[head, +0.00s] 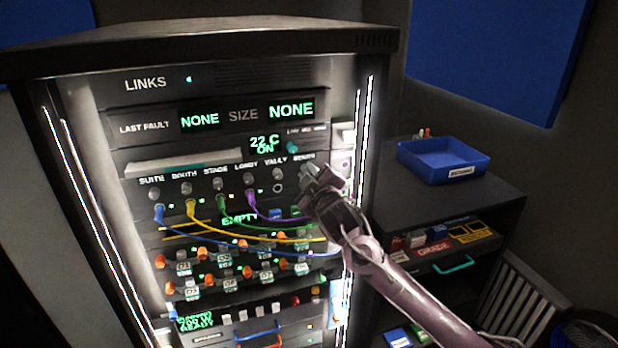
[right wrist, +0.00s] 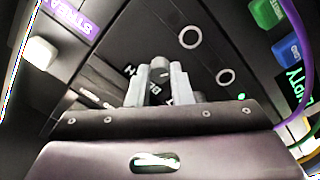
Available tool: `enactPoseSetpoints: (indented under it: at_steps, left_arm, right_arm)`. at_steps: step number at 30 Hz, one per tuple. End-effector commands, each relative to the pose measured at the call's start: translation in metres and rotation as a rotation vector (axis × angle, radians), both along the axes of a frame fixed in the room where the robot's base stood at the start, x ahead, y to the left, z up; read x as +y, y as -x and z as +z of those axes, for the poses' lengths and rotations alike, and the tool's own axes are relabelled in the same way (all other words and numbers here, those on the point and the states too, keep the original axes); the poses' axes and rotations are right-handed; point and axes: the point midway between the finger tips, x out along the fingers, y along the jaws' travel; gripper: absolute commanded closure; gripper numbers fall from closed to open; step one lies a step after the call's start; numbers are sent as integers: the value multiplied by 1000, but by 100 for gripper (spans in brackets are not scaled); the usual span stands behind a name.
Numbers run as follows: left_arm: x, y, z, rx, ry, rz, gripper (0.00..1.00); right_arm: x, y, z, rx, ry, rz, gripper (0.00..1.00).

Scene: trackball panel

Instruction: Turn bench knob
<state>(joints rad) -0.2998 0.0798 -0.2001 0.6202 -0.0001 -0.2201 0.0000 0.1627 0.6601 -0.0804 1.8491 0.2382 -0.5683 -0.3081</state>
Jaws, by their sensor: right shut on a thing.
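The rack panel (head: 128,139) has a row of knobs under the labels SUITE, BOOTH, STAGE, LOBBY, TALLY and a last one at the right that reads like BENCH. My right gripper (head: 311,172) is at that right end of the row and hides most of the knob there. In the right wrist view, the two grey fingers of my right gripper (right wrist: 160,88) are shut on the bench knob (right wrist: 160,65), a small piece between their tips. Its pointer angle cannot be told. My left gripper is not in view.
Purple, green, yellow and blue cables (head: 285,219) hang just below the knob row, close to my right gripper. A teal knob (head: 292,148) sits just above it. A side cabinet with a blue tray (head: 443,160) stands at the right.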

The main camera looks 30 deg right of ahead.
Motion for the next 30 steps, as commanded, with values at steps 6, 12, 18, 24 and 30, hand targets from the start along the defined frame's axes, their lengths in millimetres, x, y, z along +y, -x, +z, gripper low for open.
enactPoseSetpoints:
  at_steps: [6, 12, 18, 24, 30]
  left_arm:
    - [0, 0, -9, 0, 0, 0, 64]
    - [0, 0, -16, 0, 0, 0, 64]
    - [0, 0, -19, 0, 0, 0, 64]
    - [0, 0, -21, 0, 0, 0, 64]
    - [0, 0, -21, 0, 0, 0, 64]
  right_arm:
    - [0, 0, -2, 52, 184, 1, 100]
    - [0, 0, -1, 89, 316, 0, 100]
    - [0, 0, -1, 114, 400, 1, 100]
    - [1, 0, -1, 128, 441, 1, 100]
    - [1, 0, -1, 131, 451, 1, 100]
